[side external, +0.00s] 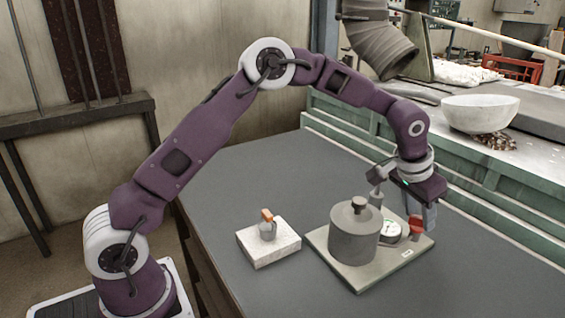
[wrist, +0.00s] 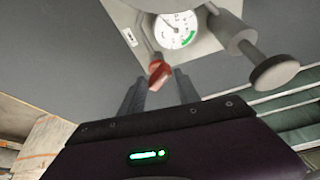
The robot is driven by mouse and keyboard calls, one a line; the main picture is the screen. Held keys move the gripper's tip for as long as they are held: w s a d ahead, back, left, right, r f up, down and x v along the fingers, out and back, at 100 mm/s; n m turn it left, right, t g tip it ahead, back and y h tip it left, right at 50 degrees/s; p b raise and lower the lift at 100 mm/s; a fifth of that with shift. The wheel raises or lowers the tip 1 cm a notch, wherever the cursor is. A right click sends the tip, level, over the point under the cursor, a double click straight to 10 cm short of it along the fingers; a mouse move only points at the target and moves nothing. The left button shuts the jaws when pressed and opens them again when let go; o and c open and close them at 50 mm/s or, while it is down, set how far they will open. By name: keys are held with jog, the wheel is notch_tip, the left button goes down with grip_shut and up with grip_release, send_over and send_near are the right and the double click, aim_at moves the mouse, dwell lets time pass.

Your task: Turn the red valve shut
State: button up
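The red valve (side external: 416,226) is a small red handle on the square base plate (side external: 355,281), beside a round white gauge (side external: 390,230) and a grey cylindrical vessel (side external: 353,236). In the wrist view the red valve (wrist: 159,74) shows between the two grey fingers of my gripper (wrist: 158,82), with the gauge (wrist: 174,29) behind it. My gripper (side external: 428,212) points down at the valve and its fingers are apart. Whether either finger touches the handle cannot be told. In the side view a finger partly hides the space around the valve.
A white block (side external: 268,250) with a small orange-topped grey fitting (side external: 267,224) stands left of the plate. A white bowl (side external: 479,113) sits on the bench behind. The grey tabletop (side external: 300,170) is clear at the back left.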

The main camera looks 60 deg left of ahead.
jog(key=shift+d+n+y, duration=0.15)
jog(key=shift+n+y, duration=0.25)
jog(key=shift+n, duration=0.5)
jog(key=s+a+r, duration=0.4)
jog(key=s+r, duration=0.7)
jog(key=r, duration=0.2)
jog(key=s+a+r, duration=0.1)
jog(key=s+a, duration=0.1)
jog(key=s, duration=0.7)
jog(key=s+a+r, duration=0.2)
jog(key=s+a, duration=0.1)
jog(key=s, duration=0.6)
jog(key=shift+r+t+y, duration=0.3)
jog(key=shift+y, duration=0.1)
